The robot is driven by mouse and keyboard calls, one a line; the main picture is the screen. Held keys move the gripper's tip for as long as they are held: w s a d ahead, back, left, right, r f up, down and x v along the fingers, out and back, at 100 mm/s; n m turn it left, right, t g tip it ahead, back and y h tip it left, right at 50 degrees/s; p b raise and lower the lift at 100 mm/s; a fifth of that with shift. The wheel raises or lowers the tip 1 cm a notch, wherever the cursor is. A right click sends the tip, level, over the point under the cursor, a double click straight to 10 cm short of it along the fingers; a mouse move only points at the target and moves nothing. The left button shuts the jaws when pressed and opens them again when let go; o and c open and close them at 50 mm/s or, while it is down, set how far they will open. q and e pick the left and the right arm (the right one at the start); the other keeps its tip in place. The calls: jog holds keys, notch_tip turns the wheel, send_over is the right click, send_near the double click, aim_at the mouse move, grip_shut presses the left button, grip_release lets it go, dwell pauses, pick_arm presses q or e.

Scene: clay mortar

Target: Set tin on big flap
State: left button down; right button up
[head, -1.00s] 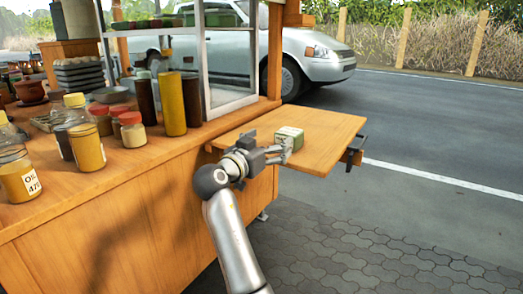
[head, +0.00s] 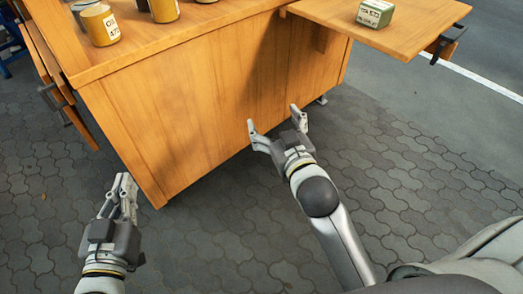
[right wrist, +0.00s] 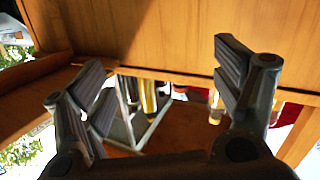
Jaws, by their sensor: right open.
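The tin (head: 375,13), a small green box with white labels, sits upright on the big wooden flap (head: 420,32) at the top right of the head view. Nothing is touching it except the flap. My right gripper (head: 273,115) is open and empty, low in front of the stall's front panel, below and left of the flap and well apart from the tin. Its spread fingers also show in the right wrist view (right wrist: 160,62). My left gripper (head: 123,190) is low at the left over the paving, its fingers seen nearly edge-on, nothing visible in them.
The wooden stall (head: 190,100) fills the upper left, with jars such as a yellow one (head: 100,26) on its counter. A narrow wooden board with a dark bracket (head: 50,75) juts from its left side. The paving (head: 220,235) around my arms is clear.

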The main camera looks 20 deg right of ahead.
jog(key=s+a+r+n+y, duration=0.1)
jog(key=s+a+y, duration=0.3)
jog(key=s+a, duration=0.2)
jog(key=shift+a+v, duration=0.25)
jog(key=shift+v, duration=0.8)
